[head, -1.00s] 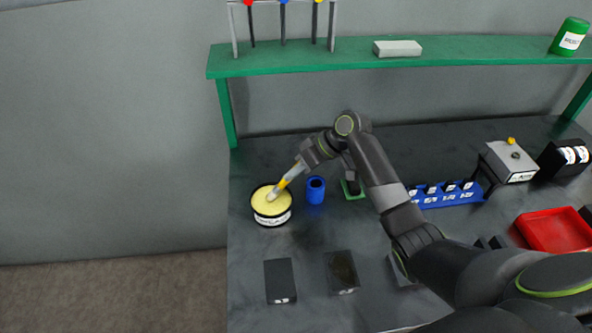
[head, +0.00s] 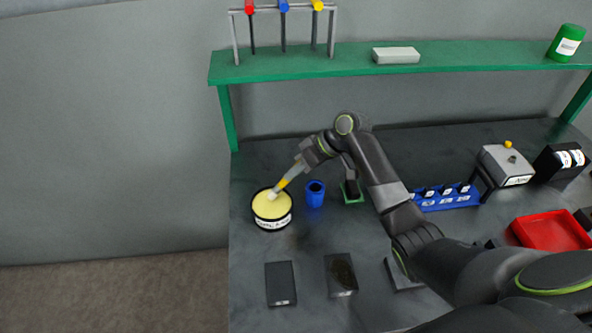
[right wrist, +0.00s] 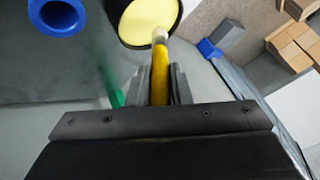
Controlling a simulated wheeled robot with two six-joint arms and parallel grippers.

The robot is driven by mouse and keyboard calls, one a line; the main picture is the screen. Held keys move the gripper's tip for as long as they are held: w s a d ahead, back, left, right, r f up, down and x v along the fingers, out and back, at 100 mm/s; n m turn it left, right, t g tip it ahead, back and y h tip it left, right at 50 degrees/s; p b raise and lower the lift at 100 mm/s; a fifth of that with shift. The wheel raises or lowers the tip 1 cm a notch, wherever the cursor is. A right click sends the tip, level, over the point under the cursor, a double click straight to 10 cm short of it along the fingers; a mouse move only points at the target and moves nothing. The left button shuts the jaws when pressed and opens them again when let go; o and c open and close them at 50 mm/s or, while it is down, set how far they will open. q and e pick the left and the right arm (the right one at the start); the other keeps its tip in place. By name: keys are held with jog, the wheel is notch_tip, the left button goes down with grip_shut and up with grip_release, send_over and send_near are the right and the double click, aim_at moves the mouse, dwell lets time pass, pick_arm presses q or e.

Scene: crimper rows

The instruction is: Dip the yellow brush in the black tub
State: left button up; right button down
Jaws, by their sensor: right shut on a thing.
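The black tub (head: 271,220) stands at the left of the workbench, with a white label and pale yellow contents. It also shows in the right wrist view (right wrist: 177,27). My right gripper (head: 295,172) is shut on the yellow brush (head: 283,184) and holds it tilted, bristles down toward the tub. In the right wrist view the brush's yellow handle (right wrist: 160,80) sits between the fingers, and its pale tip overlaps the edge of the yellow contents. I cannot tell how deep the tip is. My left gripper is not in view.
A blue cup (head: 315,194) stands close to the right of the tub. A blue rack (head: 446,199), a grey box (head: 508,165) and a red tray (head: 552,230) are to the right. A green shelf (head: 450,65) runs along the back.

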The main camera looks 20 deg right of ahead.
jog(key=shift+r+p, duration=2.1)
jog(key=shift+r, duration=0.4)
jog(key=shift+f, duration=0.1)
